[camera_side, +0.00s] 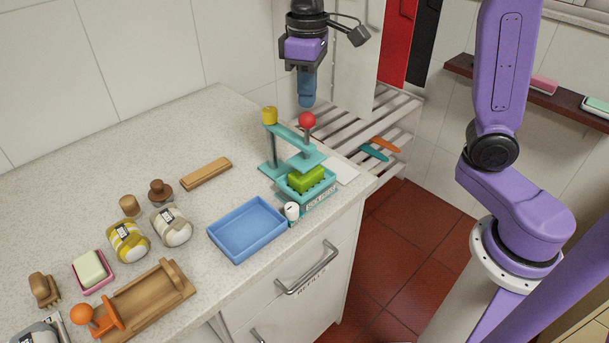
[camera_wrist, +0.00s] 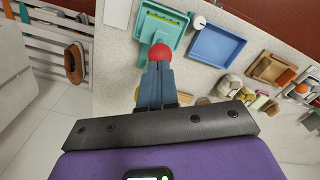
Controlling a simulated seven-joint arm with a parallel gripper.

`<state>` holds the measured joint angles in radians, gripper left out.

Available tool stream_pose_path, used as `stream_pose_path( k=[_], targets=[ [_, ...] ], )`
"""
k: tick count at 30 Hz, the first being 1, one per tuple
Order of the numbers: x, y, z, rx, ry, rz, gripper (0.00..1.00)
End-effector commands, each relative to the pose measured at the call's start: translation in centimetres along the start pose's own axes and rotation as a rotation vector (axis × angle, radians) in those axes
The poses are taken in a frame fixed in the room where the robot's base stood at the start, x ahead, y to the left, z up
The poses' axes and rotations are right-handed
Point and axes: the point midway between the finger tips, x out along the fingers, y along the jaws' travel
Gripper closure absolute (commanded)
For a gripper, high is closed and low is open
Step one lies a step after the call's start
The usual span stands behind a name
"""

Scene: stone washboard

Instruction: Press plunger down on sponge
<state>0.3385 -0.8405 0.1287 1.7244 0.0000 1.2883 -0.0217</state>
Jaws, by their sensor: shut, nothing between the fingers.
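The plunger is a teal press with a red ball knob (camera_side: 307,119) on top of a flat teal plate (camera_side: 303,160), joined to an upright post with a yellow cap (camera_side: 269,116). A green sponge (camera_side: 306,179) sits in the teal tray (camera_side: 320,190) below the plate. My gripper (camera_side: 306,101) is shut and empty, pointing down just above the red knob. In the wrist view the shut fingertips (camera_wrist: 158,66) lie close to the red knob (camera_wrist: 161,53); I cannot tell whether they touch. The sponge is mostly hidden in the wrist view.
A blue tray (camera_side: 248,229) and a small white cylinder (camera_side: 291,210) stand beside the press. Jars (camera_side: 171,226), wooden pieces and a soap dish (camera_side: 92,269) lie further left. The counter's edge drops off right of the press, beside a slatted rack (camera_side: 378,119).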

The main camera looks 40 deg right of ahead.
Motion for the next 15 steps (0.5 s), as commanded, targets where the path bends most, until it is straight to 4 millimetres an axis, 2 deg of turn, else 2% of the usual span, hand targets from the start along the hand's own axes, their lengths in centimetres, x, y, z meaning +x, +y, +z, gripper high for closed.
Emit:
stream_pose_path(
  k=[15],
  targets=[
    [1.3, 0.0, 0.0, 0.000, -0.001, 0.000, 1.00]
  ],
)
